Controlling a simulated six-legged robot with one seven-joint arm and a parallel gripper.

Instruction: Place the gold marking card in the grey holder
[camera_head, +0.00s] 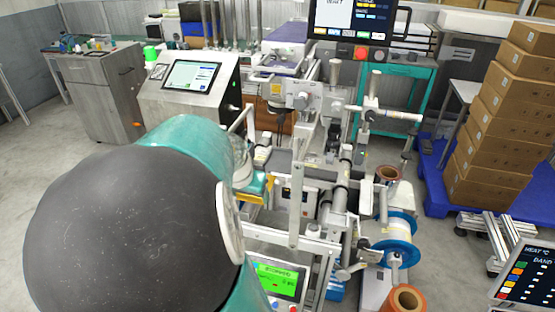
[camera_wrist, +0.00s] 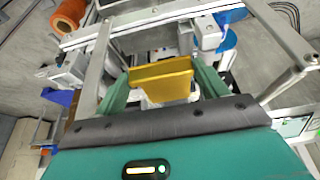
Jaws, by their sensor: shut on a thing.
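The gold marking card (camera_wrist: 163,82) is a flat gold block in the middle of the wrist view. My gripper (camera_wrist: 161,78) is shut on it, with one green finger at each side. In the head view, a gold edge (camera_head: 257,190) shows just right of my large dark and teal arm, which hides most of the gripper. The card is in front of the grey metal frame of the machine (camera_wrist: 150,24) in the wrist view. I cannot tell which grey part is the holder, or whether the card touches anything beyond my fingers.
A control box with a screen (camera_head: 190,76) stands at back left. A blue-flanged reel (camera_head: 397,237) and copper-coloured rolls (camera_head: 405,300) are at right. An upright grey bar (camera_head: 297,190) stands close right of the card. Stacked cartons (camera_head: 500,120) are far right.

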